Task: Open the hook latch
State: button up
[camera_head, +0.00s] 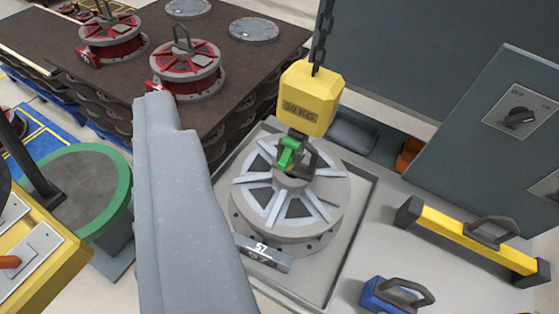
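A yellow block (311,98) marked "30 KG" hangs from a dark chain (322,38). A dark hook sits below it, with a green latch (288,153) on its left side. The hook overlaps the dark handle (308,160) on top of a round grey spoked part (290,196); I cannot tell whether the latch is open. My gripper (155,102) shows as a long light-grey shape rising from the bottom edge, left of the spoked part. Its tip appears apart from the latch. Only one finger-like shape shows, so its opening is unclear.
The spoked part, with a tag marked "57" (263,252), sits in a grey tray (352,262). Red spoked parts (187,70) stand on a dark stack behind. A yellow bar (470,240) and blue handled block (394,296) lie right. A grey cabinet (490,140) stands behind.

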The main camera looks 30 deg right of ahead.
jog(key=w+a+f+m+t, duration=0.2)
jog(key=w+f, duration=0.4)
jog(key=w, duration=0.4)
jog(key=w+a+f+m+t, duration=0.15)
jog(key=w+f, duration=0.35)
jog(key=w, duration=0.5)
jog(key=m+g+h+p, duration=0.2)
jog(key=m+g+h, duration=0.4)
jog(key=h, duration=1.2)
send_near(280, 170)
jog(key=shift+m+t, duration=0.45)
jog(key=b+x, duration=0.1)
jog(key=x, duration=1)
jog(key=shift+d+f, duration=0.1)
jog(key=shift+d, duration=0.2)
